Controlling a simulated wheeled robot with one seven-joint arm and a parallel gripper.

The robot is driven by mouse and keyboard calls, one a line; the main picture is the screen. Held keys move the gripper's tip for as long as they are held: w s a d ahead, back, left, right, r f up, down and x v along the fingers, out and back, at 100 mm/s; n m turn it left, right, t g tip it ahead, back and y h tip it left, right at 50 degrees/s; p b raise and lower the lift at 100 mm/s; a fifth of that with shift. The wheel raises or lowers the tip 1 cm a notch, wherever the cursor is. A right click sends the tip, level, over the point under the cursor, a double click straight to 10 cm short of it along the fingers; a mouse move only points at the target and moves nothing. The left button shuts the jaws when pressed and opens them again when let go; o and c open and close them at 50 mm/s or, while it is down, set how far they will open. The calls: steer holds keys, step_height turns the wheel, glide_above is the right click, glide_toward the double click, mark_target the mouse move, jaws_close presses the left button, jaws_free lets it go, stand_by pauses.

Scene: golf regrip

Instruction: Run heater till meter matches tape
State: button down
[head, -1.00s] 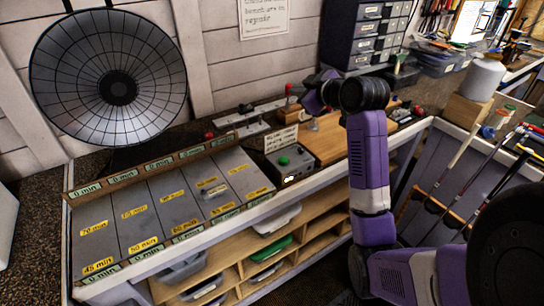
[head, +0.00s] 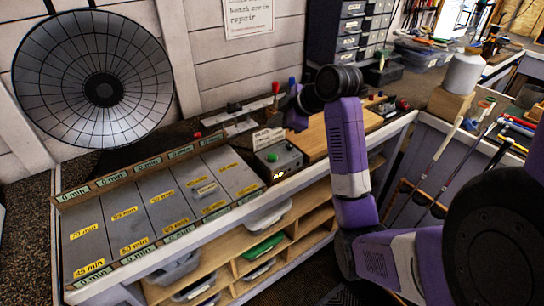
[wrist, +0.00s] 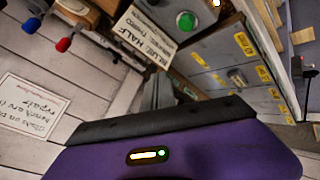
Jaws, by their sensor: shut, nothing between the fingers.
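A large round heater dish (head: 60,75) with a dark centre stands at the left against the wall. A grey box (head: 292,165) with a green button (head: 272,157) and a small lit yellow display (head: 281,175) sits on the bench; the display is too small to read. The green button also shows in the wrist view (wrist: 186,21). Grey panels carry yellow minute tapes (head: 90,268) and green "0 min" tapes (head: 76,193). My gripper (wrist: 158,92) is shut and empty, apart from the box; in the head view its fingertips are hard to make out.
A lettered card (head: 268,138) stands behind the box. A wooden board (head: 318,138) lies right of the box. Golf clubs (head: 440,160) lean at the right.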

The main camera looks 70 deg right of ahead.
steer(key=b, duration=0.6)
glide_above(275, 157)
step_height(275, 157, down, 7)
steer(key=shift+f+b, duration=0.35)
steer(key=shift+f, duration=0.45)
steer(key=shift+f, duration=0.15)
stand_by(1.0)
steer(key=shift+f, duration=0.3)
steer(key=shift+f+b, duration=0.45)
steer(key=shift+f, duration=0.05)
stand_by(0.9)
steer(key=shift+r, duration=0.1)
steer(key=shift+r+p, duration=0.85)
steer(key=shift+p, duration=0.05)
steer(key=shift+r, duration=0.1)
